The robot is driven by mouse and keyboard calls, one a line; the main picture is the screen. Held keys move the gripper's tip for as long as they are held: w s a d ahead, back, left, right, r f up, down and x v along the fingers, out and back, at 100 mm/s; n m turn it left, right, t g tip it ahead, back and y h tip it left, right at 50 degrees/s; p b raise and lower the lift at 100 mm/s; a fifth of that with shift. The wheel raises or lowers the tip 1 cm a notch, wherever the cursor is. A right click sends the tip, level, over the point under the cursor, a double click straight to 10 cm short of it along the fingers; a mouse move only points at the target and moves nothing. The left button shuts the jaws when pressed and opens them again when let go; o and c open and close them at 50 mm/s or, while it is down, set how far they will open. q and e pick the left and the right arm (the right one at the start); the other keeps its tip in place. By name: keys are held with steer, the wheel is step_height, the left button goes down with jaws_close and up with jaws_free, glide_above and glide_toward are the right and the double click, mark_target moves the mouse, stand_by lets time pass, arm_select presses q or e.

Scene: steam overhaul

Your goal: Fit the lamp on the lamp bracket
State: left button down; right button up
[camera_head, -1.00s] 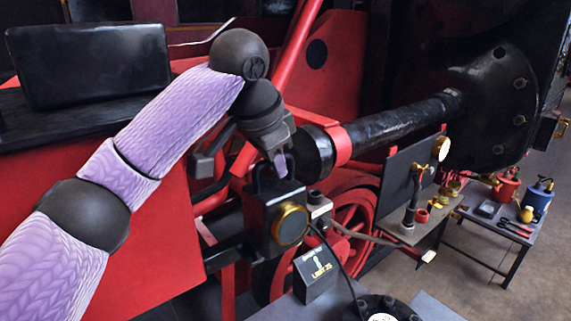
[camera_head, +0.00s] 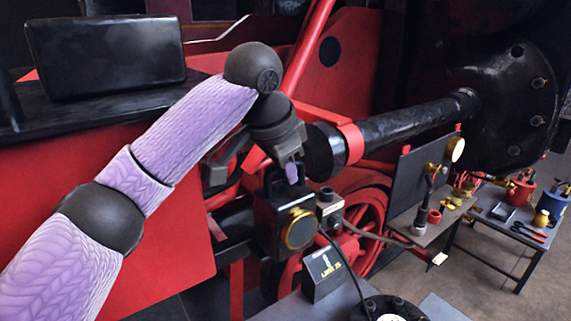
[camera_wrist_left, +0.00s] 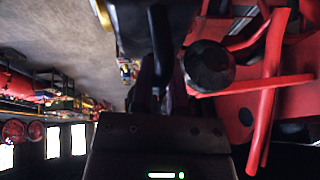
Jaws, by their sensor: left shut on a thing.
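The lamp (camera_head: 268,226) is a black box with a round brass-ringed lens and a top handle. It hangs upright below my left gripper (camera_head: 283,175), which is shut on it at the handle. My right gripper is not in view.
A black box with a label (camera_head: 322,271) stands below and right of the lamp. A red spoked wheel (camera_head: 370,210) and a thick black cylinder (camera_head: 410,118) lie behind. A side table (camera_head: 490,225) with tools stands at right, with open floor beside it.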

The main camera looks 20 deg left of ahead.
mark_target(284, 191)
arm_select(q)
steer(key=shift+f+b, duration=1)
steer(key=shift+f, duration=1.5)
steer(key=c, duration=0.6)
jaws_free()
steer(key=shift+o, duration=0.2)
steer(key=p+v, duration=0.2)
steer(key=v, duration=0.1)
steer(key=shift+d+p, duration=0.1)
steer(key=shift+p, duration=0.25)
steer(key=v, duration=0.7)
steer(key=shift+s, duration=0.1)
